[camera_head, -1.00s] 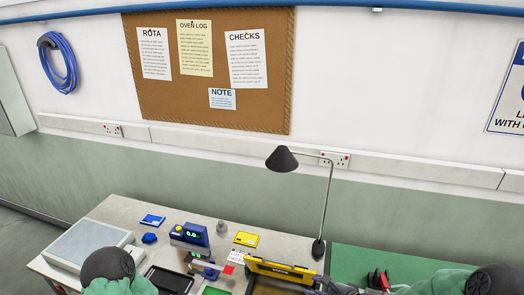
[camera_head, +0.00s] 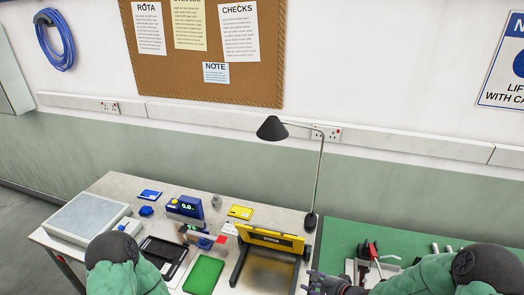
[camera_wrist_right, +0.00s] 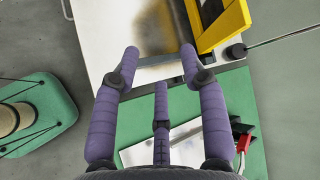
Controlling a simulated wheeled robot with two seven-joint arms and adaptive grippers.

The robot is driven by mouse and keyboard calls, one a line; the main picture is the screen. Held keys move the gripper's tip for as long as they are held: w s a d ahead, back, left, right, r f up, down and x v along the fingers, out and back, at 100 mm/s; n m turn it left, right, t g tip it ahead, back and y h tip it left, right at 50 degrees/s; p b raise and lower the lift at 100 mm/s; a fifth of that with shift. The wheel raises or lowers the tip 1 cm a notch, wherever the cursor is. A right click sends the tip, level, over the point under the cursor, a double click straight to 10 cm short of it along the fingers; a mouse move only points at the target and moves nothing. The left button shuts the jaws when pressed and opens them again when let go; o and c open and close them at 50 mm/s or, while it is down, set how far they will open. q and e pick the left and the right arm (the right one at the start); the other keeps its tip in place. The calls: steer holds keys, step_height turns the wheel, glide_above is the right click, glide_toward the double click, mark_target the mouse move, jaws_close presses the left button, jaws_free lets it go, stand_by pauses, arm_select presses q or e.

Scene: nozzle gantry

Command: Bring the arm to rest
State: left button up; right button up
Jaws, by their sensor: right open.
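My right gripper (camera_head: 318,282) shows at the bottom of the head view, at the front near the seam between the pale bench and the green mat (camera_head: 358,236). In the right wrist view its purple fingers (camera_wrist_right: 160,62) are spread open with nothing between them. They are above the edge of the bench and the mat, apart from the yellow gantry (camera_wrist_right: 222,24). My left arm (camera_head: 125,268) shows as a green link at lower left in the head view. Its gripper is out of view.
The yellow gantry (camera_head: 270,240), dark tray (camera_head: 162,250), green tray (camera_head: 204,272), blue display unit (camera_head: 185,207) and grey box (camera_head: 88,216) stand on the bench. A black lamp (camera_head: 272,128) rises behind. A red-handled tool (camera_head: 374,252) is on the mat.

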steer(key=s+a+f+n+g+h+b, duration=0.1)
steer(key=s+f+n+b, duration=0.3)
steer(key=f, duration=1)
steer(key=s+a+f+n+g+h+b, duration=0.1)
steer(key=s+a+f+n+g+b, duration=0.2)
steer(key=s+f+b, duration=0.7)
steer(key=s+a+f+n+g+b, duration=0.3)
steer(key=s+f+n+b, duration=0.3)
steer(key=f+b, duration=0.5)
step_height(320, 180, down, 7)
steer(key=shift+s+f+g+h, duration=0.2)
steer(key=shift+s+g+h, duration=0.25)
steer(key=shift+s, duration=0.65)
steer(key=shift+a, duration=0.1)
